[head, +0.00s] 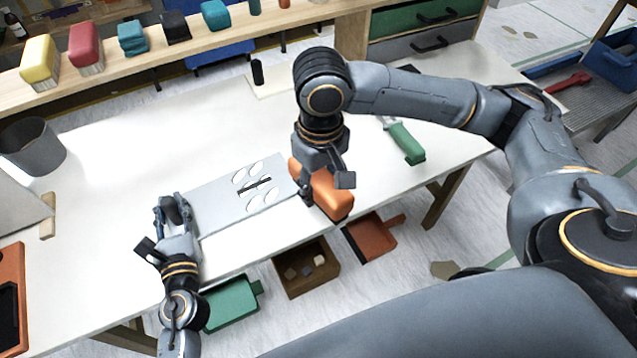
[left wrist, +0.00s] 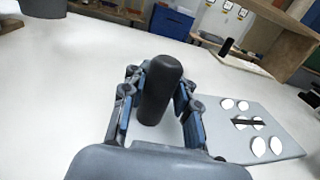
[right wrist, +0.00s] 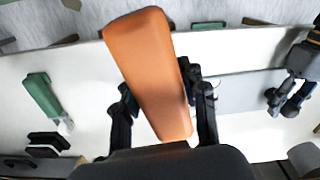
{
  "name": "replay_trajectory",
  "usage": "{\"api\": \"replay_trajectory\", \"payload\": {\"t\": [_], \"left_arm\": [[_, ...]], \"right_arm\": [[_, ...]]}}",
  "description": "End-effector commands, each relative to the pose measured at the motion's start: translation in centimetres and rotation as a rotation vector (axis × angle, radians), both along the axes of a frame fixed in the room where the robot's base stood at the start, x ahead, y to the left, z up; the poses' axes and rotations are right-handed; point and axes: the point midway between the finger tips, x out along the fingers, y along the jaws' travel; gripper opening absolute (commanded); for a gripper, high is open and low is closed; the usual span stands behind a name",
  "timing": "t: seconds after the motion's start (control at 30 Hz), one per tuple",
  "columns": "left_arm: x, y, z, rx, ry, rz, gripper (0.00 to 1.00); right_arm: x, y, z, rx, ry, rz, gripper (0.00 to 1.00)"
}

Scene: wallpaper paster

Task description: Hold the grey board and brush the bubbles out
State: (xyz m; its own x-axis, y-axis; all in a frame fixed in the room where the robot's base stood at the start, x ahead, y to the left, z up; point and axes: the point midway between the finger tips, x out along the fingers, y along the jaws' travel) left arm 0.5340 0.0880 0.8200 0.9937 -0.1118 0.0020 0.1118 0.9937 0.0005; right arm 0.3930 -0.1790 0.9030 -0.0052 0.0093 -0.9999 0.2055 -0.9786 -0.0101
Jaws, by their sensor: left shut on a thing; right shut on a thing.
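The grey board (head: 208,204) lies flat on the white table, with several white oval bubbles (head: 254,198) and a dark strip across its middle. My left gripper (head: 170,210) is at its left end, shut on an upright black handle (left wrist: 160,90). I cannot tell whether this handle is fixed to the board. My right gripper (head: 325,182) is shut on an orange brush (head: 333,197) at the board's right end, near the table's front edge. The brush also shows large in the right wrist view (right wrist: 148,70). Its bristles and contact with the board are hidden.
A green-handled tool (head: 407,143) lies on the table to the right. A black handle (head: 257,72) stands on a pale plate behind. A dark bucket (head: 32,147) stands at the left. Brushes line the back shelf (head: 185,52). Bins sit below the front edge.

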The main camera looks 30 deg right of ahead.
Motion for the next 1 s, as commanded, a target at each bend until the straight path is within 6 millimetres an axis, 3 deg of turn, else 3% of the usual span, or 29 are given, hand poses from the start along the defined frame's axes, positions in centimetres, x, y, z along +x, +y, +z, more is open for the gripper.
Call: {"api": "replay_trajectory", "payload": {"t": [0.4,0.6,0.8,1.0], "left_arm": [[-0.2,0.0,-0.5,0.002,0.009,-0.001,0.0],[-0.2,0.0,-0.5,0.002,0.01,-0.001,0.0],[-0.2,0.0,-0.6,0.002,0.01,-0.001,0.0],[-0.2,0.0,-0.6,0.002,0.011,0.0,0.0]], "right_arm": [[5.7,5.5,-0.1,0.014,-0.01,0.86,0.09],[7.7,7.5,0.0,0.004,-0.015,1.204,0.09],[8.6,8.5,0.0,-0.004,-0.014,1.385,0.09],[8.8,8.6,0.0,-0.005,-0.015,1.421,0.09]]}}
